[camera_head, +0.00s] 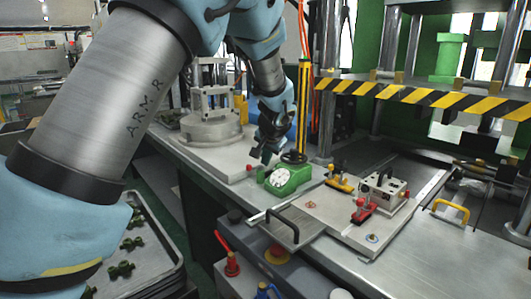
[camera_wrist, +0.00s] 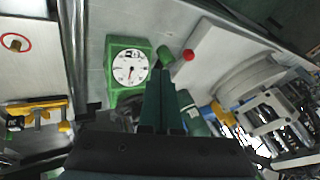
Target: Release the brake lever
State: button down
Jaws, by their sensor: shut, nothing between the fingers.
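No part is clearly marked as the brake lever. A green box with a white dial (camera_head: 285,181) stands on the workbench, and it also shows in the wrist view (camera_wrist: 130,68). My gripper (camera_head: 265,153) is above and left of the dial box, pointing down.
A red button (camera_head: 249,167) is left of the box. A yellow clamp (camera_head: 340,183), a red clamp (camera_head: 363,211) and a black-handled plate (camera_head: 293,227) lie to the right. A striped press edge (camera_head: 425,95) overhangs the back right.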

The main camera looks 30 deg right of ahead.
jog(key=shift+w+a+f+p, duration=0.1)
jog(key=shift+w+f+p, duration=0.6)
jog(key=shift+w, duration=0.45)
jog(key=shift+w+a+f+p, duration=0.1)
jog(key=shift+w+f+p, duration=0.4)
jog(key=shift+w+f, duration=0.55)
jog(key=shift+w+f+p, duration=0.6)
jog(key=shift+w+f, duration=0.1)
jog(key=shift+w, duration=0.5)
jog(key=shift+w, duration=0.1)
